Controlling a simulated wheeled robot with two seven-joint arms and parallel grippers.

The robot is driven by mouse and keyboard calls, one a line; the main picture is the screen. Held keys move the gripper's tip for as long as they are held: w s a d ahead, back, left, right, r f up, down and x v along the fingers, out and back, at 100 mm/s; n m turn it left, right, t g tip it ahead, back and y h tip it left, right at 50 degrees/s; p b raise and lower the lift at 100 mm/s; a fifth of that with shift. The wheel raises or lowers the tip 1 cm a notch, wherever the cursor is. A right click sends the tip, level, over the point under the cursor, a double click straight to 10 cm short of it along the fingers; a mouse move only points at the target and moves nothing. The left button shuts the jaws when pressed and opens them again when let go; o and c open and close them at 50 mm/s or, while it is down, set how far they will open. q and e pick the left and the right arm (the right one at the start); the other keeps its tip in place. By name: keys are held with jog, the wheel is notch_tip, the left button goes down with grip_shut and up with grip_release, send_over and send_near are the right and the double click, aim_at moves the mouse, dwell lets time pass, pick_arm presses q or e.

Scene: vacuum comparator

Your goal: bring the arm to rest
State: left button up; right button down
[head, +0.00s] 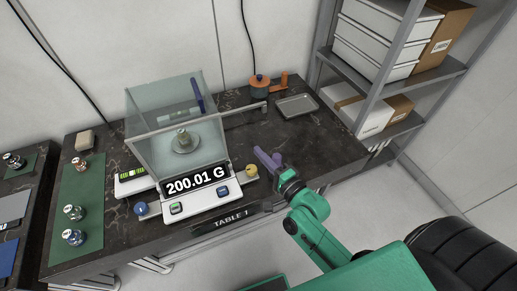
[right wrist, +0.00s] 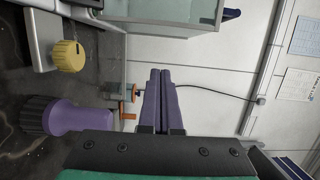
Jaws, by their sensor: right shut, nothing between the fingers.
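My right gripper (head: 266,158) is over the front right part of the table, just right of the balance. In the right wrist view its purple fingers (right wrist: 160,78) are pressed together with nothing between them. The balance (head: 203,205) has a clear glass chamber (head: 160,130) and reads 200.01 G. A small metal weight (head: 183,136) stands on the round pan inside. A yellow knob (head: 251,170) sits at the balance's right side, close to the gripper but apart from it; it also shows in the right wrist view (right wrist: 68,55). My left gripper is not in view.
An orange and teal device (head: 260,84) and a metal tray (head: 297,106) stand at the table's back right. Several weights, one of them blue-based (head: 74,237), stand on a green mat (head: 88,190) at left. A shelf rack (head: 385,75) stands right of the table.

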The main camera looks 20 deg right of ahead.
jog(key=s+d+f+n+g+h, duration=0.3)
jog(key=s+d+n+g, duration=0.1)
jog(key=s+n+g, duration=0.35)
jog(key=s+d+f+n+g+h, duration=0.2)
jog(key=s+d+f+n+g, duration=0.1)
jog(key=s+n+g, duration=0.5)
notch_tip(320, 180, down, 24)
jog(key=s+d+n, duration=0.1)
jog(key=s, duration=0.2)
jog(key=s+d+f, duration=0.2)
jog(key=s+f, duration=1.2)
jog(key=s, duration=0.2)
jog(key=shift+d+g+h, duration=0.3)
jog(key=shift+d+g, duration=0.05)
jog(key=shift+d, duration=0.05)
